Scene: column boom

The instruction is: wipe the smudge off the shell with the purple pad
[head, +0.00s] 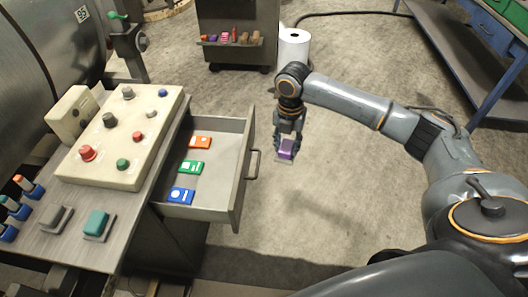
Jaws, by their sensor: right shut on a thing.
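The purple pad (287,148) is held between the fingers of my right gripper (287,150), above the floor just right of the open drawer. The gripper points down and is shut on the pad. The shell is probably the large grey metal cylinder (35,65) at the upper left, marked 95. I cannot make out a smudge on the part that shows. My left gripper is not in view.
An open drawer (220,165) holds orange, green and blue cards. A cream control box (125,135) with knobs stands on the bench at left. A teal-topped block (97,224) lies near its front. A white roll (293,48) stands behind my right arm. The central floor is clear.

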